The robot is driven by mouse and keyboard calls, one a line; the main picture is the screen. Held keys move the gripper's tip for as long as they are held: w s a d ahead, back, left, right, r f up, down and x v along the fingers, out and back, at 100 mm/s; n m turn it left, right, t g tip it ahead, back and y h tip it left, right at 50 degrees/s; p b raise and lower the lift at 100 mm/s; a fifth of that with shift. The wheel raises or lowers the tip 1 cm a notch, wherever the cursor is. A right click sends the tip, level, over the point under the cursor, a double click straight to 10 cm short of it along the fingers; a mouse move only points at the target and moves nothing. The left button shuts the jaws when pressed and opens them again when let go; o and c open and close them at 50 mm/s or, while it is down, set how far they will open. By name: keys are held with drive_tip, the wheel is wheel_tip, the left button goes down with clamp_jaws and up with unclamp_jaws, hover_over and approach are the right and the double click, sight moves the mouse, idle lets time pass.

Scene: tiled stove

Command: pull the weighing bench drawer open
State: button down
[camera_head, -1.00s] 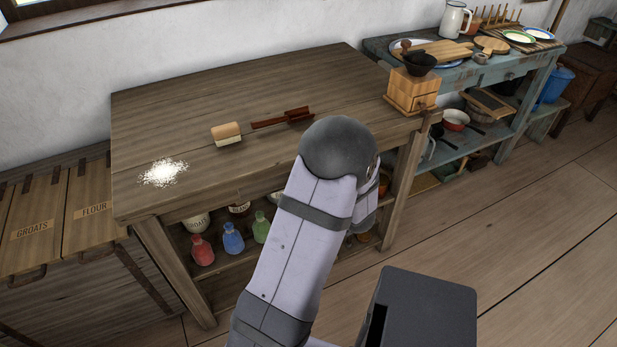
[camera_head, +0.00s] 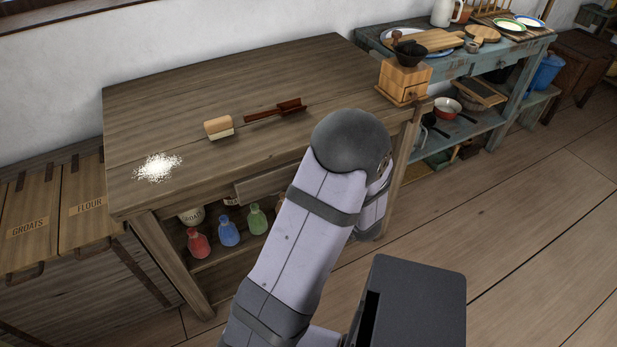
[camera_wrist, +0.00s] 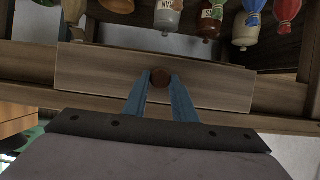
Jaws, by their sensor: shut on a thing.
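The weighing bench (camera_head: 225,85) is a wooden table in the head view. Its drawer (camera_head: 268,185) stands out a little from under the top, with only the left part of its front visible beside my arm. In the wrist view, which looks upside down, the plain wooden drawer front (camera_wrist: 105,78) fills the middle. My gripper (camera_wrist: 160,82) has its two blue fingers shut on the round brown knob (camera_wrist: 160,77) at the front's centre. In the head view my arm hides the knob and the gripper.
Coloured bottles (camera_head: 229,230) stand on the shelf below. Flour and groats bins (camera_head: 82,205) are at left. Floor at right is clear.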

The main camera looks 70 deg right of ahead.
drive_tip(key=c, duration=1.5)
unclamp_jaws()
wheel_tip(320, 180, up, 10)
drive_tip(key=shift+p, duration=1.25)
